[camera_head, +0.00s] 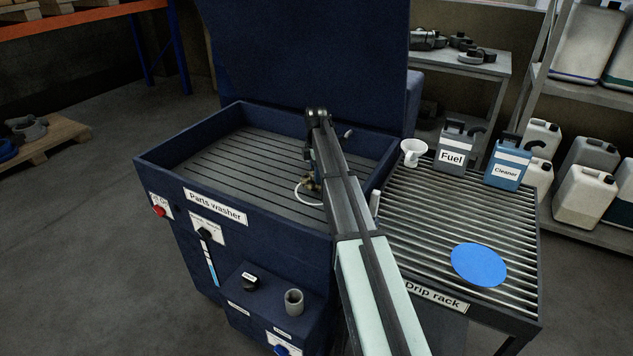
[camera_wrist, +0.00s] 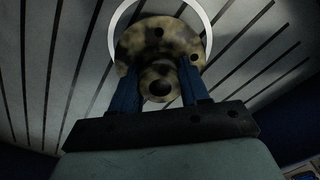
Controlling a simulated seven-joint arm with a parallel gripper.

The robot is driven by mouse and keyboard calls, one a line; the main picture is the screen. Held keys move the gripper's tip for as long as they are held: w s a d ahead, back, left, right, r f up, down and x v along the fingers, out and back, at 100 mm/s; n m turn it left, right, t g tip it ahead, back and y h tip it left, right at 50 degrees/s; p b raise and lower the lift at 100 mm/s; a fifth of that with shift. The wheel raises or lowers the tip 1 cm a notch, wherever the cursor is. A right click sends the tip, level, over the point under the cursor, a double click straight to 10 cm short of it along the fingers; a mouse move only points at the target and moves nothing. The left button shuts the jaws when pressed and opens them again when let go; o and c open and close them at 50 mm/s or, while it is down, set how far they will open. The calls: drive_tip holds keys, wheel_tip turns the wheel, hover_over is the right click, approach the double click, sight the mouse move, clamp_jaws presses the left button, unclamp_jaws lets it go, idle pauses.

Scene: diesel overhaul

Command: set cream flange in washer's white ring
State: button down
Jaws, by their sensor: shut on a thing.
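The cream flange (camera_wrist: 150,40), mottled with dark stains and drilled with holes, is between the two blue fingers of my gripper (camera_wrist: 159,74) in the wrist view. My gripper is shut on its narrower hub. The white ring (camera_wrist: 207,22) on the washer's slatted floor shows around the flange's outline there. The flange's height above the floor cannot be told. In the head view, my arm hides most of the flange, and part of the white ring (camera_head: 299,195) shows left of the arm. The parts washer (camera_head: 160,160) is a dark blue open tub.
The raised washer lid stands behind. The drip rack (camera_head: 425,222) at right bears a blue disc (camera_head: 479,265), a white funnel (camera_head: 413,150), a Fuel can (camera_head: 452,157) and a Cleaner can (camera_head: 508,168). The tub's left floor is clear.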

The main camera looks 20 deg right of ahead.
drive_tip(key=shift+f, duration=1.85)
drive_tip(key=shift+f, duration=0.1)
drive_tip(key=c, duration=0.5)
unclamp_jaws()
drive_tip(key=shift+c, duration=0.2)
wheel_tip(320, 180, up, 12)
drive_tip(key=shift+r, duration=0.1)
